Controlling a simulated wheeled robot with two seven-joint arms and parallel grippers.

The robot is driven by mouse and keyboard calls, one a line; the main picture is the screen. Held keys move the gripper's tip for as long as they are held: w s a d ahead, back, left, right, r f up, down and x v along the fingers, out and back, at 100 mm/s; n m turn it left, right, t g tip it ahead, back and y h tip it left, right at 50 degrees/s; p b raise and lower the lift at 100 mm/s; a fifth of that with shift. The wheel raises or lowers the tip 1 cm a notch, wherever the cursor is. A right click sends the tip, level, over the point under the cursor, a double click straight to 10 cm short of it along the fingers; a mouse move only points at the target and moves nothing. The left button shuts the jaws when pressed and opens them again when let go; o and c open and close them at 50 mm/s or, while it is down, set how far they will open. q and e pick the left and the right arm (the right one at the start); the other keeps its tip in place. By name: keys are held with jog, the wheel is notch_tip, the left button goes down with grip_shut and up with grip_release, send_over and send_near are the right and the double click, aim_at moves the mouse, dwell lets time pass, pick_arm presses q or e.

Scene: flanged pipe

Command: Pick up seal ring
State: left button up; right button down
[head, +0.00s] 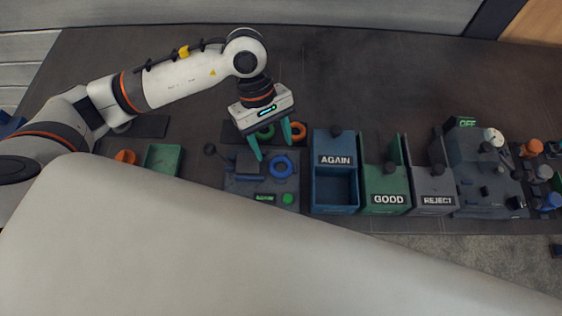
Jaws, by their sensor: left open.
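Three rings lie close together near the middle of the table: a green ring (265,132), an orange ring (298,131) and a blue ring (281,167). I cannot tell which one is the seal ring. My left gripper (273,149) points down over this group, with its two teal fingers spread apart and nothing seen between them. The green ring shows behind and between the fingers. The orange ring is just right of the right finger. The blue ring is in front of the fingers, on a dark fixture (235,185). My right gripper is not in view.
Bins labelled AGAIN (335,190), GOOD (385,181) and REJECT (431,181) stand right of the fixture. A dark machine (468,170) with an OFF sign is farther right. A green tray (162,159) lies left. The table behind the bins is clear.

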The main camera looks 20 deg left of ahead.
aim_at(280, 165)
pick_arm(q)
jog(key=p+x, duration=0.2)
jog(key=x, duration=0.3)
jog(key=shift+d, duration=0.15)
jog(key=shift+f, duration=0.25)
jog(key=c, duration=0.7)
